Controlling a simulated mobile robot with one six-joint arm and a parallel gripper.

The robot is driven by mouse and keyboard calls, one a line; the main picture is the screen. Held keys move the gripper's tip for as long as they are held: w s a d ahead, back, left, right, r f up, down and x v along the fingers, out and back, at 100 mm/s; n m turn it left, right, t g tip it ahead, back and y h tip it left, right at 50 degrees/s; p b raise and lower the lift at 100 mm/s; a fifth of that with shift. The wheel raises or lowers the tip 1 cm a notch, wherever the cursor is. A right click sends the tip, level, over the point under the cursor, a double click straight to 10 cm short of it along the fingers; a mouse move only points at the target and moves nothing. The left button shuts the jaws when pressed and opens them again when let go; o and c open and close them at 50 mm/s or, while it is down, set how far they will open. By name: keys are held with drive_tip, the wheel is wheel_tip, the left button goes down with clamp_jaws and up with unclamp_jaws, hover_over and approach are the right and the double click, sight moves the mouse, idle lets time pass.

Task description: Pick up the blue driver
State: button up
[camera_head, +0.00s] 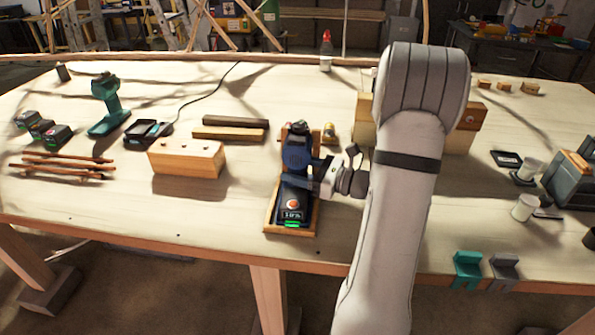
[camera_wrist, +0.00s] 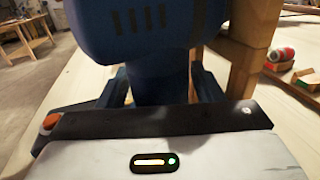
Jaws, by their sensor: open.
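The blue driver (camera_head: 296,155) stands upright on a wooden stand (camera_head: 270,212) near the table's front edge. A dark base with an orange button and a green light sits in front of it. My gripper (camera_head: 312,176) reaches in from the right at the driver's handle. In the wrist view the blue driver (camera_wrist: 140,35) fills the top, and its handle runs down between the two dark fingers of my gripper (camera_wrist: 158,88). The fingers are apart, one on each side of the handle. Whether either touches it I cannot tell.
A teal driver (camera_head: 106,100), a black charger (camera_head: 148,131) and a wooden block (camera_head: 187,158) lie to the left. Wooden blocks (camera_head: 459,138) stand behind my arm. A small red-and-white can (camera_wrist: 281,55) shows at right in the wrist view. Bare tabletop lies front left.

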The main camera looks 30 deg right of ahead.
drive_tip(key=c, duration=1.1)
drive_tip(key=shift+r, duration=0.1)
drive_tip(key=shift+c, duration=0.2)
wheel_tip(320, 180, up, 17)
drive_tip(key=p, duration=0.2)
hover_over(299, 134)
wheel_tip(299, 134, up, 4)
drive_tip(key=p, duration=0.2)
drive_tip(key=shift+p, duration=0.35)
drive_tip(key=shift+w+f, duration=0.1)
drive_tip(key=shift+f, duration=0.1)
